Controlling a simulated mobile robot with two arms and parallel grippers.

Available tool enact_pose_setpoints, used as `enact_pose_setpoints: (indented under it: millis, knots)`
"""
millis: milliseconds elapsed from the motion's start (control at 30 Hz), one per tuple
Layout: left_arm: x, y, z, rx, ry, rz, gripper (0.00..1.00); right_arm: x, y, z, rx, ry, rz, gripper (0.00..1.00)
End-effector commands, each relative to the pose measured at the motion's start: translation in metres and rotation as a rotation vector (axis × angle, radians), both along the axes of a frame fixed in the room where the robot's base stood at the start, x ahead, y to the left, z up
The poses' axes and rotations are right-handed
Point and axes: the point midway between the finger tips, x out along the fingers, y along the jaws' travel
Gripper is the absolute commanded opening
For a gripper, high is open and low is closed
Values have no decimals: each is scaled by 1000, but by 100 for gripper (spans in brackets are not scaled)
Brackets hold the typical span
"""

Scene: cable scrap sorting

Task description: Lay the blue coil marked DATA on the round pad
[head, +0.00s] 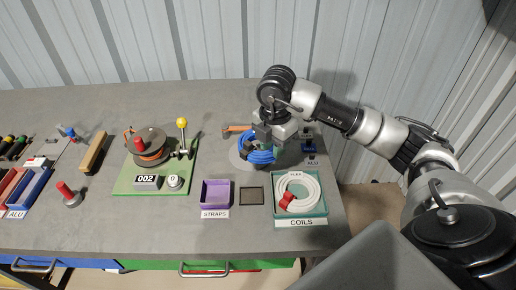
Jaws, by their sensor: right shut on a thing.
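The blue coil (257,156) is in the head view at the right of the bench. My right gripper (264,137) is shut on it from above. The round pad (237,161) is a pale grey disc beneath the coil, and its left part shows. Whether the coil touches the pad or hangs just above it, I cannot tell. The coil's DATA mark is not readable. My left gripper is not in view.
A teal COILS tray (325,208) holds a white coil at the front right. A purple STRAPS box (216,194) and a small dark square (251,195) are left of it. A green winder board (124,186) stands further left.

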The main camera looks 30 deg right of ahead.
Motion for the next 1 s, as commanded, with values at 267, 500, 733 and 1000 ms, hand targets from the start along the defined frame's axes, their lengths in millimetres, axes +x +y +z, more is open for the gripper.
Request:
enact_pose_setpoints:
  millis: [267,500,733,1000]
  knots:
    - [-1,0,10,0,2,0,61,54,-7,-30,1,-1,0,10]
    - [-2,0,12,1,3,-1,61,67,-9,-42,-1,0,2,10]
    - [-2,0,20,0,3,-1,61,67,-9,-71,0,3,4,10]
    - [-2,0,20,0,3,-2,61,67,-9,-80,-1,-1,3,10]
